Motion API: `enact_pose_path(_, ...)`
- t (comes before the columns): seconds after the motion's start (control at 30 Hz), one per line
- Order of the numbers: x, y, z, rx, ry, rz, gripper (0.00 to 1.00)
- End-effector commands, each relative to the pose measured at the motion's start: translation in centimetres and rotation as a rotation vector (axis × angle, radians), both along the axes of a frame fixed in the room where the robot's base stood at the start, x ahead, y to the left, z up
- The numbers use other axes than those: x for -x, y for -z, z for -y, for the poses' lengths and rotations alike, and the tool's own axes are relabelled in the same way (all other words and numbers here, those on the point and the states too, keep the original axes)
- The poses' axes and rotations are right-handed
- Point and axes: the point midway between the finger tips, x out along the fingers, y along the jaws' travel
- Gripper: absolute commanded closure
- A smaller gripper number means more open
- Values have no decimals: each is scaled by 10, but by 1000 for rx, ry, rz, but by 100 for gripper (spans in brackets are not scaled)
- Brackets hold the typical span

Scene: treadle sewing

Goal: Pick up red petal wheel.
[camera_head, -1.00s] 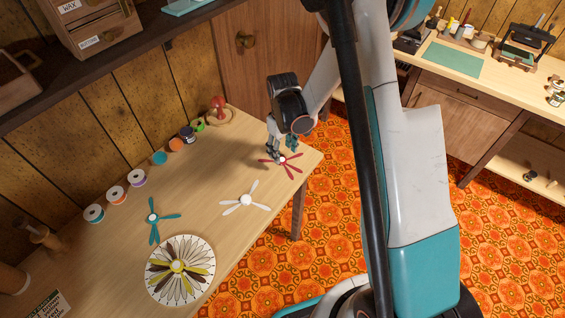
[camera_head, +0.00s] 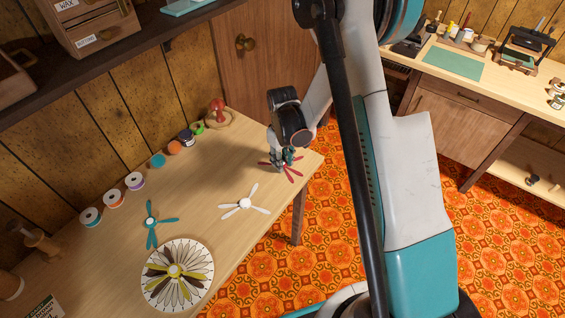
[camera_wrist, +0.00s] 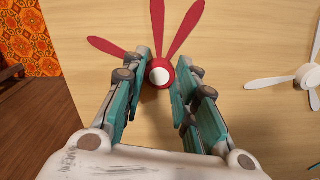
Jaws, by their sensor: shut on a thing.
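The red petal wheel (camera_wrist: 172,42) has long red petals and a white hub cap. In the wrist view its hub sits between the fingertips of my gripper (camera_wrist: 160,85), with petals reaching out beyond the fingers. In the head view the red petal wheel (camera_head: 292,173) is at the far right end of the wooden table (camera_head: 215,165). My gripper (camera_head: 283,162) is over it, pointing down, shut on its hub. The fingers hide part of the hub and petals. I cannot tell whether the wheel is clear of the tabletop.
A white petal wheel (camera_head: 245,203), a teal petal wheel (camera_head: 151,222) and a patterned round disc (camera_head: 150,290) lie on the table. The table's right edge is close to my gripper.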

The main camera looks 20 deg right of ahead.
Motion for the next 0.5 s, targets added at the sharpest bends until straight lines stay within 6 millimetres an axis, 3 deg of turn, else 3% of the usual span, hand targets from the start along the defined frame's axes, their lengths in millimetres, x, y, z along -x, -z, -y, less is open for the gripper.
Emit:
enact_pose_path(0.27,0,-15,0,0,0,0,85)
enact_pose_path(0.5,0,-62,0,0,0,0,85)
